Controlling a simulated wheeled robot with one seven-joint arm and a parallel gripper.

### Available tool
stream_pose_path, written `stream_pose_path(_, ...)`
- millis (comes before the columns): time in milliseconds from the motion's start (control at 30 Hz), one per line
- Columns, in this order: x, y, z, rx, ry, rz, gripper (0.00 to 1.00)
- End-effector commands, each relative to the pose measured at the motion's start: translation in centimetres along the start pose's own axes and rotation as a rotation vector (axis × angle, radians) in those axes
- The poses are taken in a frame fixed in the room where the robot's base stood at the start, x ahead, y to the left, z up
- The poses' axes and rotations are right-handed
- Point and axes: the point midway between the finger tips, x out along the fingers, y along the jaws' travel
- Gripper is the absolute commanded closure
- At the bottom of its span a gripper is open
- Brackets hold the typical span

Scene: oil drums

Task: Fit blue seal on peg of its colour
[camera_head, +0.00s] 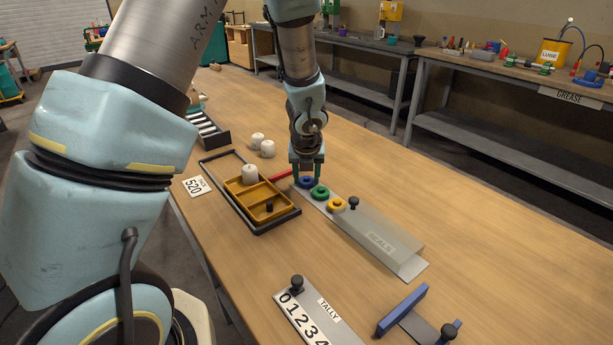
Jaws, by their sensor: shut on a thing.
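My gripper (307,176) points down over the far end of a grey strip (328,212) on the wooden table. It is shut on the blue seal (306,183), a small ring low between its fingers. I cannot tell whether the seal touches the strip or is a little above it. I cannot make out a blue peg; the fingers hide part of that end.
A grey cover marked SEALS (380,242) stands at the strip's near end. Left are a yellow tray (262,213) in a black frame, white cylinders (267,148) and a red bar (280,175). A TALLY plate (318,317) and blue-ended fixture (402,309) lie nearer. The right tabletop is clear.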

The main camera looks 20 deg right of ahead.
Motion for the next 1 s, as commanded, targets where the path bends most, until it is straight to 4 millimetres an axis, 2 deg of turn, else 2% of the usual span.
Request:
stream_pose_path(33, -0.01, 0.0, 0.0, 0.0, 0.0, 0.0, 1.0)
stream_pose_path(67, -0.01, 0.0, 0.0, 0.0, 0.0, 0.0, 0.47)
stream_pose_path(333, -0.01, 0.0, 0.01, 0.0, 0.0, 0.0, 0.17)
stream_pose_path(533, -0.01, 0.0, 0.01, 0.0, 0.0, 0.0, 0.14)
stream_pose_path(667, -0.01, 0.0, 0.01, 0.0, 0.0, 0.0, 0.0)
stream_pose_path(1000, -0.32, 0.0, 0.14, 0.0, 0.0, 0.0, 0.0)
